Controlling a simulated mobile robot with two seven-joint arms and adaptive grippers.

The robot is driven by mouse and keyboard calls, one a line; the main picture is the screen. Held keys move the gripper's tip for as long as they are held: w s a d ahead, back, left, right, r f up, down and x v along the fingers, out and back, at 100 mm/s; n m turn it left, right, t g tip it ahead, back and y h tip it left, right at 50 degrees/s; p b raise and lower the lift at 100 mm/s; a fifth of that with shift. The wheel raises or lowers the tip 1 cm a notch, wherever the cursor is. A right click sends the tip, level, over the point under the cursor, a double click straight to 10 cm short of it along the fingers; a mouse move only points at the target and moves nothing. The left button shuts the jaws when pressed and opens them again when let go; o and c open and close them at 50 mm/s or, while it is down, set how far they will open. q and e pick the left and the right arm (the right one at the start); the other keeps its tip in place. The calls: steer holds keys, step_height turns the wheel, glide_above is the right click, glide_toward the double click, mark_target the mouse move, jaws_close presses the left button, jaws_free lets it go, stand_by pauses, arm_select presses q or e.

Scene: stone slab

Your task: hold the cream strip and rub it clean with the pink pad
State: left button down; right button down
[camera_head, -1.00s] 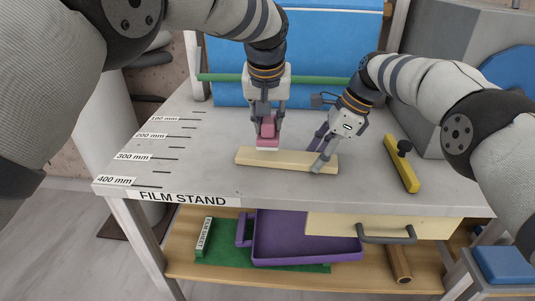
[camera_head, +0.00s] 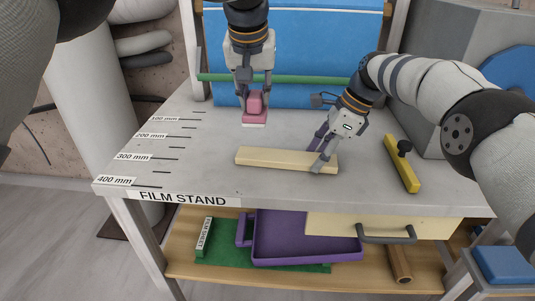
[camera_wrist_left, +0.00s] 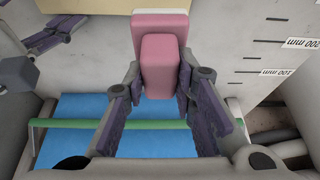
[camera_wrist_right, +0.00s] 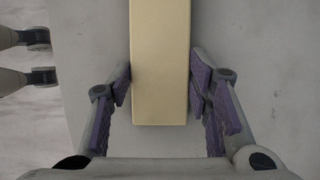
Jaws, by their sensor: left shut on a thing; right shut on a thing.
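The cream strip (camera_head: 275,159) lies flat on the grey slab, running left to right. My right gripper (camera_head: 320,161) is shut on its right end; the right wrist view shows the strip (camera_wrist_right: 160,60) between the two fingers (camera_wrist_right: 160,92). My left gripper (camera_head: 254,100) is shut on the pink pad (camera_head: 255,107), behind and to the left of the strip and apart from it. In the left wrist view the pad (camera_wrist_left: 160,62) sits between the fingers, with a pale layer along its far edge. I cannot tell whether the pad touches the slab.
A yellow bar with a black knob (camera_head: 402,163) lies right of the strip. A green rod (camera_head: 215,77) and blue panel (camera_head: 310,55) stand at the back. Millimetre marks line the slab's left side. Below are a purple tray (camera_head: 305,258) and a drawer handle (camera_head: 386,236). The slab left of the strip is clear.

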steer(key=shift+f, duration=0.15)
steer(key=c, duration=0.7)
jaws_free()
steer(key=shift+c, duration=0.2)
steer(key=v, duration=0.7)
steer(key=shift+d+r, duration=0.1)
steer(key=shift+r, duration=0.2)
steer(key=shift+f, duration=0.1)
